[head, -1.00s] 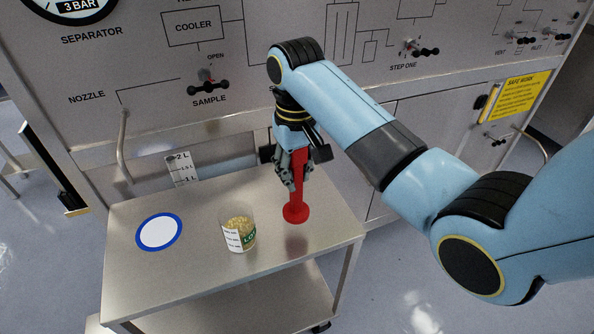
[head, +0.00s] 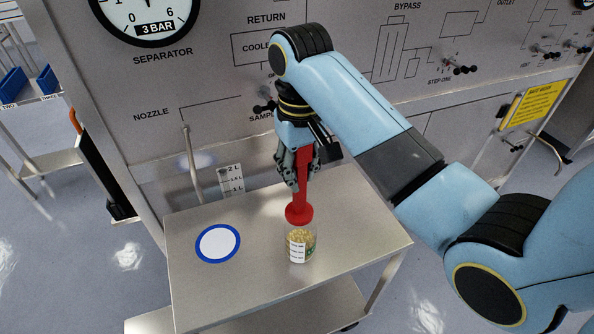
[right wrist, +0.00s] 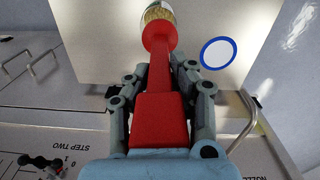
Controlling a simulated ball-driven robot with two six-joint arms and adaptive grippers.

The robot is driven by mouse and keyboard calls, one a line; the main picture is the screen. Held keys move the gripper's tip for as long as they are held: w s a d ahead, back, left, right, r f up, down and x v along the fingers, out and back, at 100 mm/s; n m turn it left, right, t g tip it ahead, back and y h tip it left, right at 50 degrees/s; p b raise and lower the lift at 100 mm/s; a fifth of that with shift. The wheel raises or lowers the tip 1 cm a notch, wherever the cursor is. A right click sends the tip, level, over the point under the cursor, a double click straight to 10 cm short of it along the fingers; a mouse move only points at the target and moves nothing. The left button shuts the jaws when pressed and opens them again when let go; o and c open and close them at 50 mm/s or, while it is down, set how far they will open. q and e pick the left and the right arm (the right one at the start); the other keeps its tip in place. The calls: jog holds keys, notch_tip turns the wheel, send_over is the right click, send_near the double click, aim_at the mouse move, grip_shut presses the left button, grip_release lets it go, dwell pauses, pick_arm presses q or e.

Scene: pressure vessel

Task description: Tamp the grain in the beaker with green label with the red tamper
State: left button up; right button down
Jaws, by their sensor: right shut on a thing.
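My right gripper (head: 301,172) is shut on the red tamper (head: 299,214), which points down with its round foot lowest. The tamper also fills the middle of the right wrist view (right wrist: 160,110). In the right wrist view the foot partly hides the beaker (right wrist: 160,12). My left gripper is not in view.
A white disc with a blue rim (head: 218,243) lies on the metal table (head: 250,283), left of the beaker. A panel with a gauge (head: 148,12) and valves stands behind the table. A marked level scale (head: 231,180) stands at the table's back edge. The table's front is clear.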

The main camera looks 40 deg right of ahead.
aim_at(301, 202)
jog(key=shift+f, duration=0.1)
jog(key=shift+s+d+f, duration=0.1)
jog(key=shift+d+f, duration=0.05)
jog(key=shift+f, duration=0.35)
jog(key=shift+s+d+f, duration=0.1)
jog(key=shift+d+f, duration=0.05)
jog(key=shift+f, duration=0.75)
notch_tip(301, 202, down, 3)
jog(key=shift+w+a+f+b, duration=0.1)
jog(key=shift+a+f+b, duration=0.1)
jog(key=shift+b, duration=0.25)
jog(key=shift+d+f, duration=0.1)
jog(key=shift+f, duration=0.2)
jog(key=shift+f+b, duration=0.3)
jog(key=shift+f, duration=0.45)
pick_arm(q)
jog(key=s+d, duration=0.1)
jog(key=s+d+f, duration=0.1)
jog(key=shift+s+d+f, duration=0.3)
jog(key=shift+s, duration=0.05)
